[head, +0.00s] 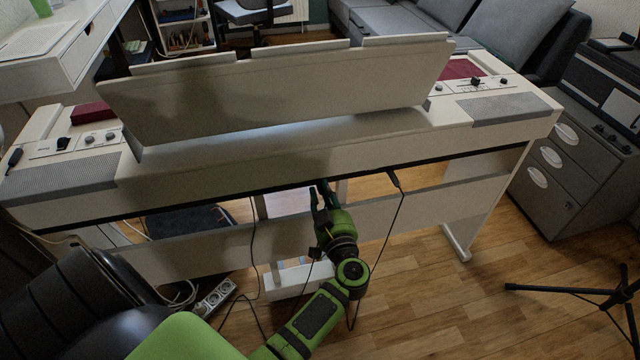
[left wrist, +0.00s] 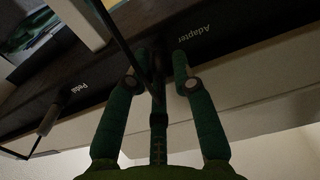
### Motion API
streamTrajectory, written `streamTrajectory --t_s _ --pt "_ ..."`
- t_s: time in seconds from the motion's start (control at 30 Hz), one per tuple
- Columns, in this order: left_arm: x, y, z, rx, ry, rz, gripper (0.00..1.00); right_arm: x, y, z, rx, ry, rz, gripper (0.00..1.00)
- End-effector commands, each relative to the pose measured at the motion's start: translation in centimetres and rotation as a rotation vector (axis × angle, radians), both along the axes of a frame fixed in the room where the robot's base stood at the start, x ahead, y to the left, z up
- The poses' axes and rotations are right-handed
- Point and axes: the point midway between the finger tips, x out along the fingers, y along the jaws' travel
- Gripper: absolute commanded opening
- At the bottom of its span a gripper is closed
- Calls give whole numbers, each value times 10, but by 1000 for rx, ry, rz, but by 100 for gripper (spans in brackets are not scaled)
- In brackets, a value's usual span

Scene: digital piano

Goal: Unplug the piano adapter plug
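My left gripper (head: 323,195) reaches up to the lower rear edge of the digital piano (head: 220,175). In the left wrist view its two green fingers (left wrist: 160,72) are apart, on either side of a thin dark cable and a dark shape that may be the adapter plug (left wrist: 157,95). The label "Adapter" (left wrist: 195,38) is on the dark strip just beyond the right fingertip. Contact between fingers and plug cannot be made out. The head view hides the plug behind the gripper. My right gripper is not in view.
A second plug (left wrist: 46,118) sits by the "Pedal" label (left wrist: 75,90); in the head view a plug (head: 393,179) with a hanging cable is right of the gripper. A power strip (head: 214,298) lies on the floor. A black stand (head: 585,293) and grey drawers (head: 570,160) are at right.

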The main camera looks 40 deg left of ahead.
Motion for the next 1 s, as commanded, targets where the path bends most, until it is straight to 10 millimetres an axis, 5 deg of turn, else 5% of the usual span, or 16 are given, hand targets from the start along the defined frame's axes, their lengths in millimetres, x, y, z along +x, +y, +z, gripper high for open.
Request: streamTrajectory --t_s 1.0 --pt "1 1 0 0 0 -1 26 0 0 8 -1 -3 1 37"
